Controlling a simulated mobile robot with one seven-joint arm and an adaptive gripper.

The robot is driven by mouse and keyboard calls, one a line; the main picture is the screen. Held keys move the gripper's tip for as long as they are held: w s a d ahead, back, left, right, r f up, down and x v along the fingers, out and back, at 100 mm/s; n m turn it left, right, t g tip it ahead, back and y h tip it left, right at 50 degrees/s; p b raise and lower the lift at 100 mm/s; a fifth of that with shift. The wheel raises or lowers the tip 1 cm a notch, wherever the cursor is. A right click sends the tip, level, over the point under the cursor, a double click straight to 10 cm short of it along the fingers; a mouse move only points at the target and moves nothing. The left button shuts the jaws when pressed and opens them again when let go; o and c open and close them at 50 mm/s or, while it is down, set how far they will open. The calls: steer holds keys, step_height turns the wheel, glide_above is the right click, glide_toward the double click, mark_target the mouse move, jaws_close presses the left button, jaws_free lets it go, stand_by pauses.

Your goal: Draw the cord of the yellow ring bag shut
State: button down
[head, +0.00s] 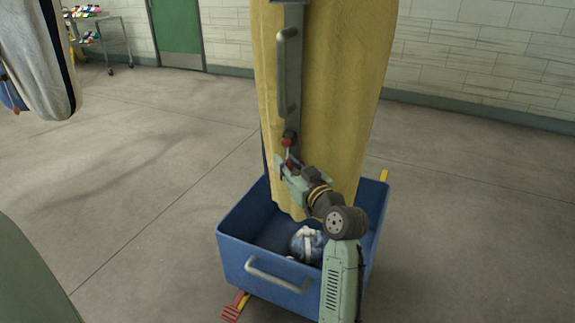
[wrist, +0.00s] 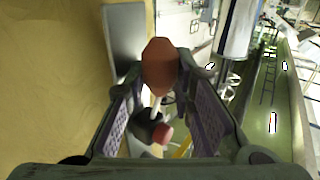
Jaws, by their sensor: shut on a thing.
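The tall yellow bag (head: 335,90) hangs down into the blue bin and fills the left of the wrist view (wrist: 55,80). A grey strip with a handle (head: 287,70) runs down its front. A small red knob (head: 289,141) sits at the strip's lower end. In the wrist view a red octagonal knob (wrist: 160,66) on a thin pale stem stands between the fingers, with a dark piece and a smaller red end (wrist: 164,134) below. My gripper (head: 285,164) is shut on this red-knobbed piece, close to the bag's front. The bag's top is out of view.
The blue bin (head: 262,266) has a white-and-blue bundle (head: 307,243) inside and a red pedal (head: 235,308) at its foot. Another pale bag (head: 38,60) hangs at the far left. A cart (head: 103,38) stands by the back wall. The floor between is clear.

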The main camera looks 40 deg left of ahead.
step_height(320, 180, down, 11)
steer(key=b, duration=0.8)
steer(key=shift+r, duration=0.15)
steer(key=shift+a, duration=0.1)
steer(key=c, duration=1.5)
jaws_free()
steer(key=shift+o, duration=0.8)
steer(key=shift+r, duration=0.1)
step_height(320, 180, up, 10)
steer(key=shift+f, duration=0.1)
